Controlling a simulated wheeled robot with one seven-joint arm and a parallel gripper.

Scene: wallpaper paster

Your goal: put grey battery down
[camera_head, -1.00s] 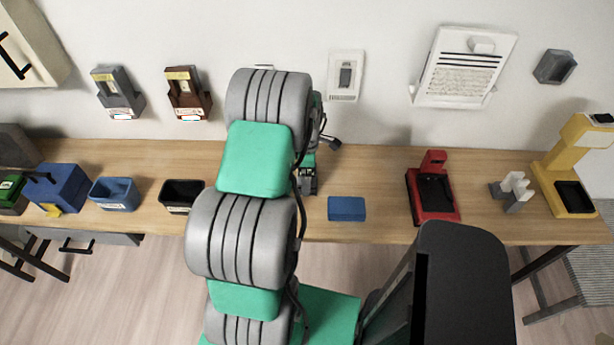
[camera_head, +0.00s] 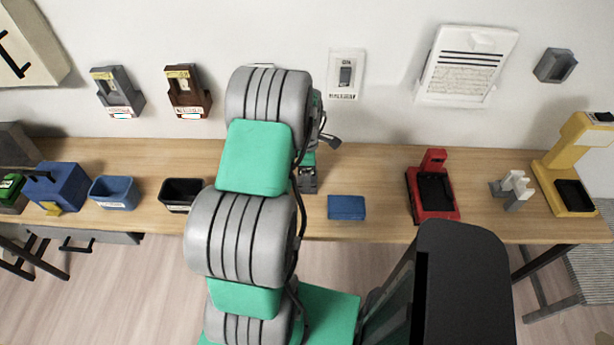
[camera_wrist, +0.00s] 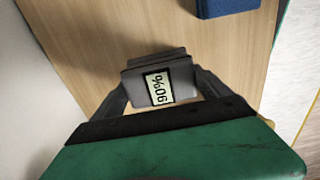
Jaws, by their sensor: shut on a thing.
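The grey battery (camera_wrist: 150,68) is between the fingers of my gripper (camera_wrist: 160,92) in the wrist view. A label on it reads 90%. My gripper is shut on it. The wooden table top (camera_wrist: 95,40) is beneath; I cannot tell whether the battery touches it. In the head view my gripper (camera_head: 308,183) is low over the table, left of a blue block (camera_head: 346,207). The battery is hard to make out there, as my arm hides much of that area.
The blue block also shows in the wrist view (camera_wrist: 226,6). A red device (camera_head: 433,190) stands to the right, with a yellow machine (camera_head: 570,165) beyond. A black bin (camera_head: 183,194) and a blue bin (camera_head: 113,192) stand to the left. Table between block and red device is clear.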

